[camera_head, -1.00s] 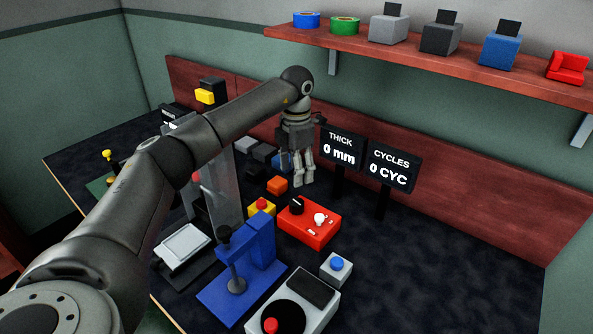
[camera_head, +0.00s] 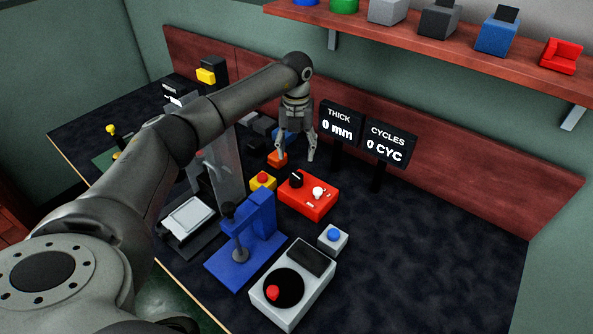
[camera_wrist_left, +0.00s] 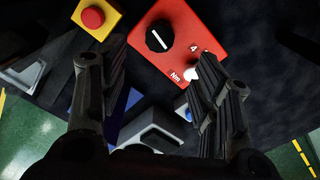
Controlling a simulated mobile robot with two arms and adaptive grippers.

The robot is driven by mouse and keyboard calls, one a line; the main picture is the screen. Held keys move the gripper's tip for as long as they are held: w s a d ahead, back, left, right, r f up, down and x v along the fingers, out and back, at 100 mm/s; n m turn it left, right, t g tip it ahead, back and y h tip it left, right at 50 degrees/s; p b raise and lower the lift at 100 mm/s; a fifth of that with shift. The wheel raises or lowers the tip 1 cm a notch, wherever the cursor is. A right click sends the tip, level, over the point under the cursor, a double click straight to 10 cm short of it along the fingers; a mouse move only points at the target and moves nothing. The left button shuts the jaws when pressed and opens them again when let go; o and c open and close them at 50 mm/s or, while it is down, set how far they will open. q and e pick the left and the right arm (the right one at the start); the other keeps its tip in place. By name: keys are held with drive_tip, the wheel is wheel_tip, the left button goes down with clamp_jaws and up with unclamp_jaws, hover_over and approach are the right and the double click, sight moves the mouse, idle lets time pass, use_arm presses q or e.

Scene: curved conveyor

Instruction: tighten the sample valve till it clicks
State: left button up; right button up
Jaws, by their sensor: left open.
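A red box (camera_head: 308,202) on the dark table carries a black dial (camera_head: 296,179) with a white mark and a small white knob (camera_head: 317,192). In the left wrist view the box (camera_wrist_left: 196,30) reads "4" and "Nm" beside the dial (camera_wrist_left: 159,36) and white knob (camera_wrist_left: 192,73). No part is labelled as the sample valve, so I cannot tell which it is. My left gripper (camera_head: 295,158) is open and empty, pointing down above and just behind the red box. Its fingers (camera_wrist_left: 152,72) show spread in the wrist view, the right one beside the white knob. My right gripper is not in view.
A yellow box with a red button (camera_head: 262,181), a blue press (camera_head: 243,250), a grey box with a blue button (camera_head: 332,238) and a grey device (camera_head: 294,288) stand nearby. Two signs (camera_head: 340,124) stand behind. A shelf (camera_head: 440,50) hangs above. The table's right is clear.

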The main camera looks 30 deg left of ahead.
sight(296, 176)
use_arm(q)
drive_tip(key=shift+n, duration=0.3)
wheel_tip(296, 176, down, 11)
drive_tip(key=shift+p, duration=0.65)
